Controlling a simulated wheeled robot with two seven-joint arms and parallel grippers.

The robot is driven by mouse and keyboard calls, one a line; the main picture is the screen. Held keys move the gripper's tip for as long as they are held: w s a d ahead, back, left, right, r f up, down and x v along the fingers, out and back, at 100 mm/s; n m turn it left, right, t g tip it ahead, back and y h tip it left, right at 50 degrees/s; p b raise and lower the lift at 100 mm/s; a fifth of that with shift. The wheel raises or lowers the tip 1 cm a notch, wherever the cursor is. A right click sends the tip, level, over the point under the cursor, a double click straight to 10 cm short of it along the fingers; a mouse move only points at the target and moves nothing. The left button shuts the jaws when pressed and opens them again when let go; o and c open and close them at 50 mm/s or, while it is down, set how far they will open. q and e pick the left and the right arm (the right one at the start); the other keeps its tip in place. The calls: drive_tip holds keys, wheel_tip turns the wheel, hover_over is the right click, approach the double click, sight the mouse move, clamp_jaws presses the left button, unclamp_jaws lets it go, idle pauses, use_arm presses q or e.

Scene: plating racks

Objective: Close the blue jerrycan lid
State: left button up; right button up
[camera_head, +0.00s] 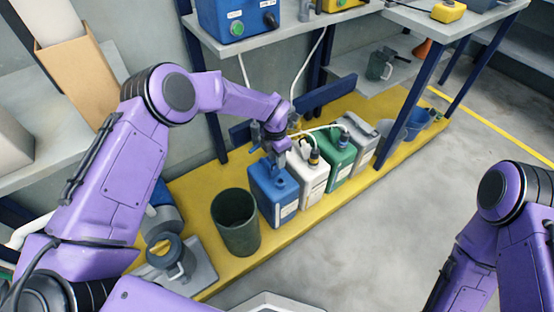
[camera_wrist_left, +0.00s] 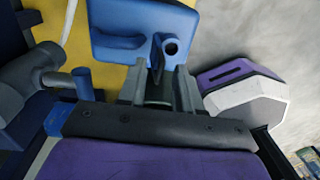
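The blue jerrycan (camera_head: 270,195) stands upright on the yellow platform, at the left end of a row of containers. My left gripper (camera_head: 277,150) is just above the jerrycan, pointing down. In the wrist view its fingers (camera_wrist_left: 160,85) are apart, close to the spout; contact is unclear. My right gripper is out of view.
A white jerrycan (camera_head: 308,176) and a green jerrycan (camera_head: 340,160) stand close on the right. A dark green bin (camera_head: 236,222) stands on the left. A shelf with a blue box (camera_head: 237,20) lies above and behind. The grey floor in front is clear.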

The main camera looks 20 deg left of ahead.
use_arm(q)
clamp_jaws()
idle(1.4)
